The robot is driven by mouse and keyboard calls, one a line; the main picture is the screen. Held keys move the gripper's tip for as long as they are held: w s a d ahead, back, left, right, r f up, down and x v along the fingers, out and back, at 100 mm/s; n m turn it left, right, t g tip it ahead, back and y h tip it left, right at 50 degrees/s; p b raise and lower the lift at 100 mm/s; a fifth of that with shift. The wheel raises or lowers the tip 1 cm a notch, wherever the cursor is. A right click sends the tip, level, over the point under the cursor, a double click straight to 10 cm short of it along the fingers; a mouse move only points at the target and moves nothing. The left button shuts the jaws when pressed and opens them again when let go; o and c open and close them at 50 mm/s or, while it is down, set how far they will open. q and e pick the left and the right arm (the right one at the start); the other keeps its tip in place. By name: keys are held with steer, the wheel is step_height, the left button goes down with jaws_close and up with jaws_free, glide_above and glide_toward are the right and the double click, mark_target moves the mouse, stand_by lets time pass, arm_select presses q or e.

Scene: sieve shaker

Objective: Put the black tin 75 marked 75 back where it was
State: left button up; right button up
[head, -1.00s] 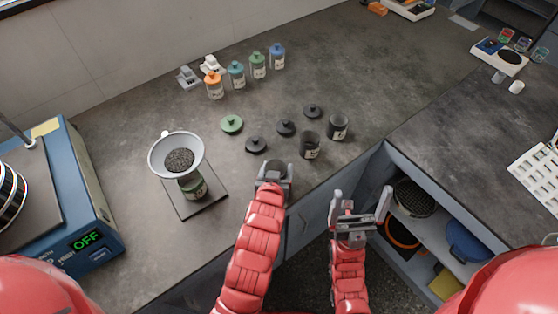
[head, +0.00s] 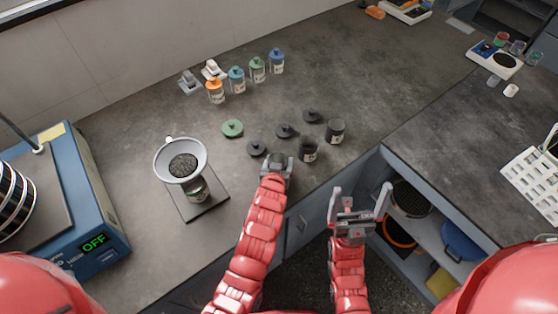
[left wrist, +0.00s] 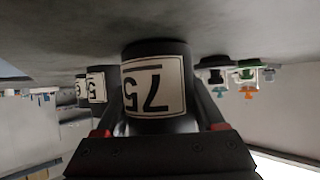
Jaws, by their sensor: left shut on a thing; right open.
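The black tin 75 (left wrist: 155,88) fills the middle of the left wrist view, which is upside down; its white label reads 75. My left gripper (head: 277,166) is shut around this tin, one finger on each side. In the head view the held tin (head: 278,159) shows as a dark open cup at the counter's front edge, left of two other black tins. It is upright, on or just above the counter; I cannot tell which. My right gripper (head: 358,205) is open and empty, in front of the counter by the open cabinet.
Black tins (head: 308,151) and (head: 335,131) stand to the right of the held tin. Black lids (head: 257,149), (head: 285,131) and (head: 312,116) lie behind. A green lid (head: 232,129), a funnel (head: 180,160) on a green jar, and several coloured-lid jars (head: 237,80) stand further left and back.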

arm_select(q)
steer(key=shift+f, duration=0.15)
steer(key=o, duration=1.4)
steer(key=shift+r, duration=0.25)
steer(key=shift+s, duration=0.25)
steer(key=b+v, duration=0.2)
steer(key=v, duration=0.9)
steer(key=shift+s, duration=0.25)
